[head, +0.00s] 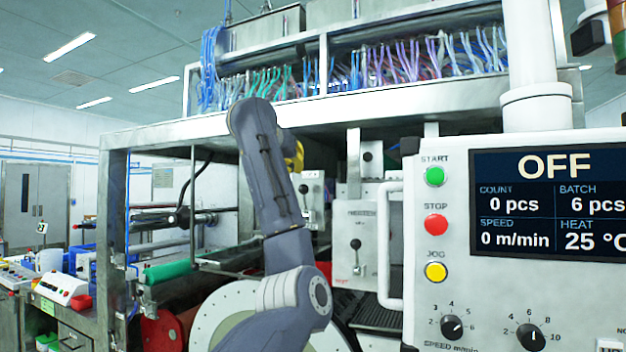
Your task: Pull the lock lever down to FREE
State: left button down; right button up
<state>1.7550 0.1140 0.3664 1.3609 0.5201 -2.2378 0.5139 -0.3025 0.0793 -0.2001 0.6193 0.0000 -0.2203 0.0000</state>
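Several small levers with black knobs sit on pale plates in the middle of the machine. One lever (304,189) is just right of my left arm. Another lever (356,245) is on a white plate with small red lettering, its knob at the top. A third black knob (367,157) is higher up. No FREE marking is legible, so I cannot tell which is the lock lever. My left arm rises in front of the machine and bends away at the top. Its gripper is mostly hidden behind the arm, and its fingers do not show. My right gripper is not in view.
A control panel (455,300) with buttons and a screen reading OFF fills the right side. A white vertical handle (388,245) stands at its left edge. A large pale disc (215,318) is low behind my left arm. Wire bundles (420,60) run along the top frame.

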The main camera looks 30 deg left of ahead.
aim_at(309, 181)
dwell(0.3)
pick_arm(q)
jog(key=shift+w, duration=0.1)
jog(key=shift+x, duration=4.9)
jog(key=shift+d, duration=0.15)
